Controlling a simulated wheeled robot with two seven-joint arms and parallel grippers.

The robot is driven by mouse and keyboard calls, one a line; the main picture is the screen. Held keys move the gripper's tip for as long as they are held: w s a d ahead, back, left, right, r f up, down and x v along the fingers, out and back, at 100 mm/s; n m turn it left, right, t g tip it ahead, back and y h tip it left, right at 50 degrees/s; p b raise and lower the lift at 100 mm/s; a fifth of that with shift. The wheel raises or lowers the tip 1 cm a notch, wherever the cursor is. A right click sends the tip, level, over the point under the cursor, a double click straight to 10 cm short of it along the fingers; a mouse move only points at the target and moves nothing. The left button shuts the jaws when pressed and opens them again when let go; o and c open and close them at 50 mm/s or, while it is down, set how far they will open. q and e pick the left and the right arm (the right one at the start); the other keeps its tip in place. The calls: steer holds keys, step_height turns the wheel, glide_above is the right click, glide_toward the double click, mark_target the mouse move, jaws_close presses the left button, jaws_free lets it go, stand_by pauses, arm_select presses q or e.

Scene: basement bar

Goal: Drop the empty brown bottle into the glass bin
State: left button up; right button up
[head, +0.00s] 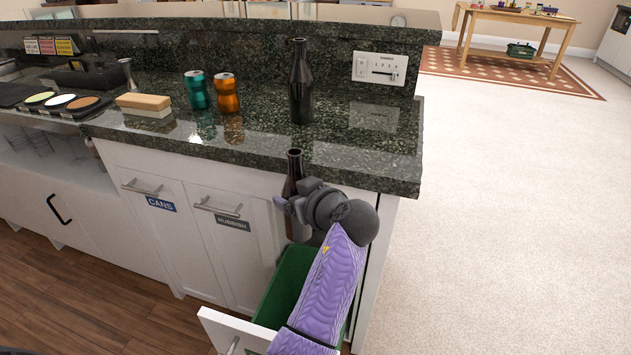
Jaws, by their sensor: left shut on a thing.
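My left gripper (290,203) is shut on a dark brown bottle (293,172). It holds the bottle upright in front of the counter's face, below the countertop edge. The purple sleeve of my left arm comes up from the bottom of the picture. Below the bottle is a pulled-out drawer with a green bin (285,284) in it. My arm hides part of the bin, and I cannot see a label on this drawer. A second dark bottle (300,88) stands upright on the counter. My right gripper is not in view.
The granite countertop (370,152) holds a teal can (196,90), an orange can (226,93) and a sponge-like block (143,103). Shut fronts labelled CANS (160,204) and RUBBISH (233,224) are left of the open drawer. Pale carpet (520,220) lies clear at right.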

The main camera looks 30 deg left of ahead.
mark_target(298, 228)
arm_select(q)
steer(key=f, duration=0.2)
steer(key=f+b, duration=0.1)
steer(key=shift+w+a+f+n+g, duration=0.15)
steer(key=shift+a+n+g, duration=0.1)
steer(key=shift+n+g, duration=0.05)
steer(key=shift+f+y+b, duration=0.3)
steer(key=shift+f+b, duration=0.05)
steer(key=shift+f, duration=0.2)
step_height(298, 228, down, 5)
steer(key=b, duration=0.3)
steer(key=shift+r, duration=0.2)
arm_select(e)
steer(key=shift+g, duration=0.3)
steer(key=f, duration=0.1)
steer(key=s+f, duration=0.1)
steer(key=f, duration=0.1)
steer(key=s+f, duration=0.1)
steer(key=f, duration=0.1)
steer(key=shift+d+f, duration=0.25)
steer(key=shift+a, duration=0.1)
arm_select(q)
steer(key=o, duration=1.2)
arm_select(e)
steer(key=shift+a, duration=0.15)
